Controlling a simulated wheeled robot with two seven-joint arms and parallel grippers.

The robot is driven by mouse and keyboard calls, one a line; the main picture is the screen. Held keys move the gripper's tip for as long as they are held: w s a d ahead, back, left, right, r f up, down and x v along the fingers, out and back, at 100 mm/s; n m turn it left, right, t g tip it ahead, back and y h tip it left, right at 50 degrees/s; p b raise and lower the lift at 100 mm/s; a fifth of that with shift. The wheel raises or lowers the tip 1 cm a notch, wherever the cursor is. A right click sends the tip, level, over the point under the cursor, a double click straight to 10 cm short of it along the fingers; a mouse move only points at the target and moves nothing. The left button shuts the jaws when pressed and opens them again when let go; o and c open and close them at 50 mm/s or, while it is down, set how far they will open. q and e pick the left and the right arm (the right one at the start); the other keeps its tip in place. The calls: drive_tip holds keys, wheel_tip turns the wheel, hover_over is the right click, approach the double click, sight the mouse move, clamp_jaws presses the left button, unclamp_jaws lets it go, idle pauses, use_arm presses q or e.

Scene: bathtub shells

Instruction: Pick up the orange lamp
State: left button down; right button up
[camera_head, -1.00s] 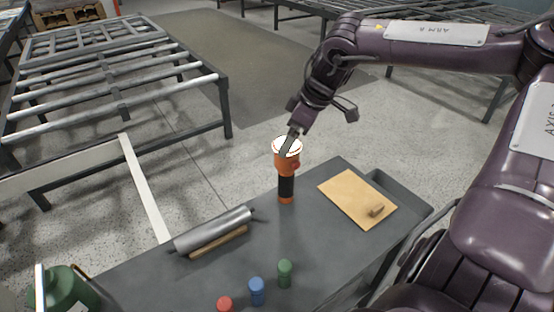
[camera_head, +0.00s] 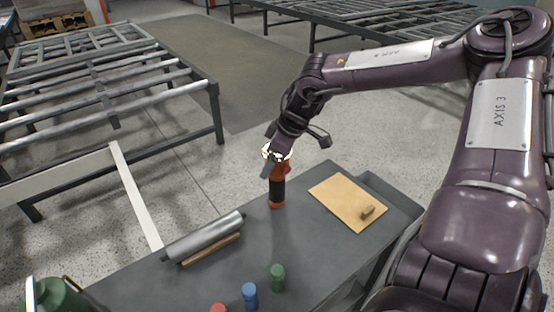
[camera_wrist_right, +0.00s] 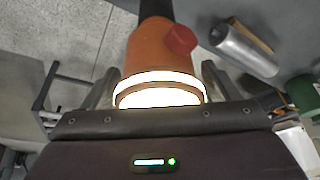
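The orange lamp (camera_head: 278,190) stands upright on the grey cart top, with a black grip, an orange head and a lit white ring at its top. In the right wrist view the lamp's orange head (camera_wrist_right: 160,50) and glowing ring lie between my right gripper's fingers. My right gripper (camera_head: 275,166) is above the lamp and reaches down around its head. In the wrist view the right gripper (camera_wrist_right: 160,78) is open, one finger on each side, with a narrow gap to the orange body. My left gripper is not in view.
On the cart (camera_head: 330,245), a metal roller (camera_head: 205,237) lies at the left and a tan board (camera_head: 341,203) with a small brown item at the right. Red, blue (camera_head: 250,295) and green (camera_head: 278,277) small bottles stand in front. A rack (camera_head: 110,85) stands behind left.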

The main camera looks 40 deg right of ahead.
drive_tip(key=c, duration=1.2)
drive_tip(key=shift+c, duration=0.2)
